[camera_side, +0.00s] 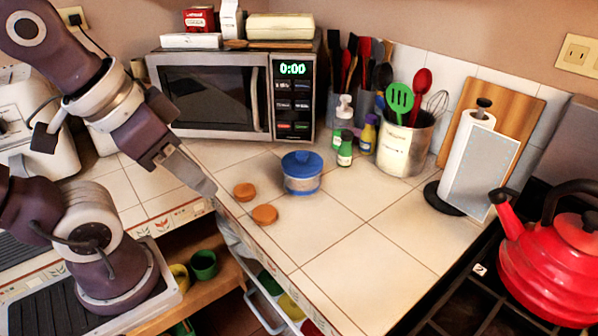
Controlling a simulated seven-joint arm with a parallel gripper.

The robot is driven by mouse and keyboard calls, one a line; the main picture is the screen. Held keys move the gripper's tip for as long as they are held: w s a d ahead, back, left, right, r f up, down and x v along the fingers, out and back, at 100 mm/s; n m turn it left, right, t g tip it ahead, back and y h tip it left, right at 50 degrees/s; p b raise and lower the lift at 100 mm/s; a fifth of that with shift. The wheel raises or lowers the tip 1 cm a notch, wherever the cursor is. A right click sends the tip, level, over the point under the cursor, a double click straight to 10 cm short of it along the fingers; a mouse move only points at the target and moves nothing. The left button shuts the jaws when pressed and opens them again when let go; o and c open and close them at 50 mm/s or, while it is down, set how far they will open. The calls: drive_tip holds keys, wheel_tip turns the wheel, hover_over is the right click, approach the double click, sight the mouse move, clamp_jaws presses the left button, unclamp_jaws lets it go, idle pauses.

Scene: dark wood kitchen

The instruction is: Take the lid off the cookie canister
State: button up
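The cookie canister (301,182) is a small blue and clear-looking pot standing upright on the white tiled counter. Its blue lid (302,160), with a knob on top, sits on it. Two round brown cookies lie on the tiles to its left: one cookie (245,191) farther back and one cookie (264,214) nearer the front edge. My gripper (208,188) is left of the canister, pointing down and right near the counter's front edge, apart from the canister and cookies. It is seen edge-on, so the gap between its fingers is hidden.
A microwave (215,95) stands behind. Small bottles (345,150) and a utensil crock (404,145) are behind and right of the canister. A paper towel holder (475,160) and red kettle (552,255) stand at right. The tiles (370,250) in front and right of the canister are clear.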

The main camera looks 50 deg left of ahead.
idle(0.3)
drive_tip(key=o, duration=0.4)
drive_tip(key=n+g+y, duration=0.1)
drive_tip(key=n+g, duration=0.4)
drive_tip(key=n, duration=0.4)
hover_over(302, 154)
drive_tip(key=d, duration=0.2)
wheel_tip(302, 154, down, 8)
drive_tip(key=f, duration=0.2)
drive_tip(key=a+f, duration=0.1)
drive_tip(key=f, duration=0.2)
drive_tip(key=a+f, duration=0.1)
drive_tip(key=f, duration=0.1)
drive_tip(key=shift+f, duration=0.4)
